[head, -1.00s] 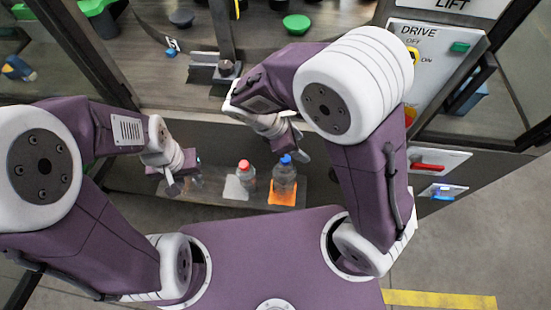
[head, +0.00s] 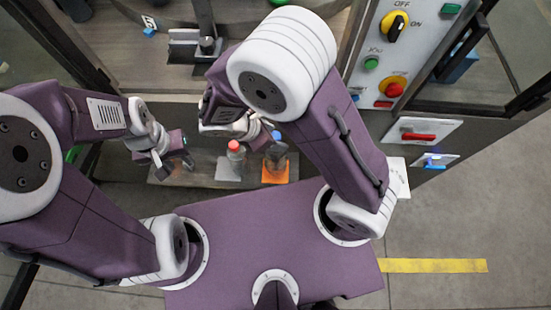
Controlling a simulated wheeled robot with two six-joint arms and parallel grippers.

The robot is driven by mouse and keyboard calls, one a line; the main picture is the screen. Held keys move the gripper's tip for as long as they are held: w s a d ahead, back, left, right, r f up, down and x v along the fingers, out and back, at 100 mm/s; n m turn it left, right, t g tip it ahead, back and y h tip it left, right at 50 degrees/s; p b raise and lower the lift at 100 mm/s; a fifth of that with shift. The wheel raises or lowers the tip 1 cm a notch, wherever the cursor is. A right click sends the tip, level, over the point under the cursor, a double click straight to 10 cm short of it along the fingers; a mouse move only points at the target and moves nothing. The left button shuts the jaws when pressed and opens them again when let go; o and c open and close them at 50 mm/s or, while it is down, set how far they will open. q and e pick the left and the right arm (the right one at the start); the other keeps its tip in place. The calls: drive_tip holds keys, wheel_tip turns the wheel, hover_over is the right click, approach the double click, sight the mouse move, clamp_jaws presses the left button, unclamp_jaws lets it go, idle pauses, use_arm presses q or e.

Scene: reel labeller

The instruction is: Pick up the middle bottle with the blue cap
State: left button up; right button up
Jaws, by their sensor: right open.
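The blue-capped bottle (head: 277,150) stands upright on an orange square (head: 275,175) on the low shelf (head: 205,183); my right arm partly covers it. A red-capped bottle (head: 235,158) stands to its left on a pale square (head: 228,172). No third bottle shows clearly. My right gripper (head: 258,138) is open above the shelf, close to the blue cap and partly hidden by its own arm; I cannot tell whether it touches the bottle. My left gripper (head: 176,168) is at the shelf's left end, apart from both bottles; its jaw state is unclear.
Behind the shelf is the machine's front, with a metal bracket (head: 197,46) above. To the right, a control panel (head: 385,65) has a yellow-black knob, green button and red stop button. A red handle (head: 422,137) sits below it.

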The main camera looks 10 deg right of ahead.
sight(276, 156)
drive_tip(key=x, duration=0.4)
clamp_jaws()
drive_tip(key=shift+s, duration=0.1)
idle(1.2)
